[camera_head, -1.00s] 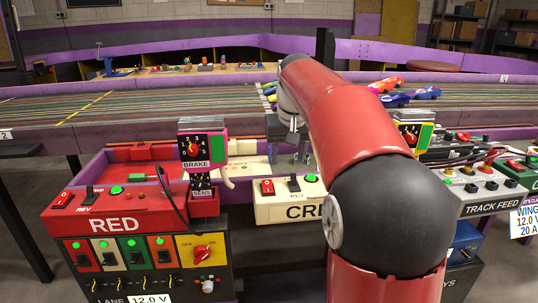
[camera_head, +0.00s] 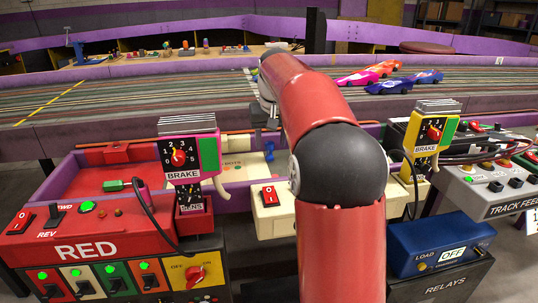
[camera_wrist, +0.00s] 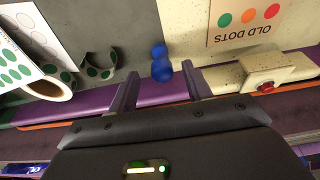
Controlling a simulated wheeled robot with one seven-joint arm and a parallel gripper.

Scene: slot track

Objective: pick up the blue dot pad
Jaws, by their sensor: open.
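The blue dot pad (camera_wrist: 161,66) shows in the wrist view as a small, rounded blue piece with a narrower waist. It lies by the edge between a grey surface and a cream panel. My gripper (camera_wrist: 163,76) is open, its two dark fingers pointing toward the pad, which appears in line with the gap between them. I cannot tell how far off the pad is or whether anything touches it. In the head view a small blue piece (camera_head: 270,152) shows left of my arm and may be the same pad. My arm hides most of my gripper there.
The wrist view shows a roll of green dots (camera_wrist: 48,88), a dark curled strip (camera_wrist: 98,66), an "OLD DOTS" card (camera_wrist: 245,22) and a red button (camera_wrist: 265,87). A purple rail (camera_wrist: 160,92) runs below. Brake controllers (camera_head: 187,160) stand left and right of my arm.

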